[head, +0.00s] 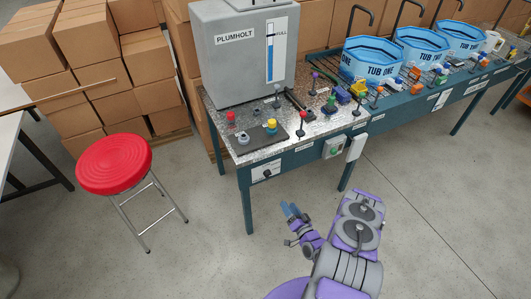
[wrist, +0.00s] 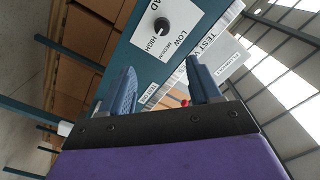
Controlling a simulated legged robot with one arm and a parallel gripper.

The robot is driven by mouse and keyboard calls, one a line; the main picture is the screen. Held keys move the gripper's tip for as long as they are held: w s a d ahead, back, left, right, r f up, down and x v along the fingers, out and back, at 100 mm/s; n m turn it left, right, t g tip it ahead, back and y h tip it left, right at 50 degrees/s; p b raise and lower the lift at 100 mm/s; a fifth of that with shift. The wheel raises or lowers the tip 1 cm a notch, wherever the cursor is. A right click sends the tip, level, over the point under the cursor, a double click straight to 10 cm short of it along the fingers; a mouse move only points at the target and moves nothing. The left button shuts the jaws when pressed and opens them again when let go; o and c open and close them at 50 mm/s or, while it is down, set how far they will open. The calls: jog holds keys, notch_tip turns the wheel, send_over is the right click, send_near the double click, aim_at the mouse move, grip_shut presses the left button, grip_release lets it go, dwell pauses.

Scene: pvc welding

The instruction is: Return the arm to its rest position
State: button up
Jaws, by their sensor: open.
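My arm is purple and grey, folded low in front of the workbench in the head view. My gripper (head: 291,211) is at its left end, below the bench edge and over the open floor. In the wrist view my gripper (wrist: 165,85) shows two blue fingers spread apart with nothing between them. Behind the fingers is the bench front with a dial panel (wrist: 163,25) reading HIGH, MEDIUM and LOW. The gripper touches nothing that I can see.
A steel-topped workbench (head: 252,171) holds a grey PLUMHOLT tank (head: 238,75), fittings and several blue tubs (head: 374,62). A red stool (head: 114,163) stands at left. Cardboard boxes (head: 95,60) are stacked behind. Floor (head: 190,265) between stool and arm is clear.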

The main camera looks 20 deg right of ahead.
jog(key=w+d+r+n+g, duration=0.3)
jog(key=w+r+n+g, duration=0.35)
jog(key=w+r, duration=0.4)
jog(key=s+a+r+g+h, duration=0.1)
jog(key=s+a+r+g, duration=0.15)
jog(key=r, duration=0.45)
jog(key=s+a+r+g, duration=0.2)
jog(key=s+r, duration=0.1)
jog(key=r, duration=0.4)
jog(key=s+a+r+g+h, duration=0.1)
jog(key=s+a+r+g, duration=0.15)
jog(key=r, duration=0.55)
jog(key=s+a+r+g, duration=0.2)
jog(key=s+a+r, duration=0.3)
jog(key=s, duration=0.6)
jog(key=s+a+r+n+g+y, duration=0.1)
jog(key=s+a+r, duration=0.4)
jog(key=s, duration=0.7)
jog(key=s+a+r+n+g, duration=0.1)
jog(key=s+a+r+g, duration=0.2)
jog(key=s+a, duration=0.3)
jog(key=s+r, duration=0.1)
jog(key=s, duration=0.4)
jog(key=shift+s+a+r, duration=0.2)
jog(key=shift+a+r, duration=0.15)
jog(key=shift+r, duration=0.05)
jog(key=shift+c, duration=0.3)
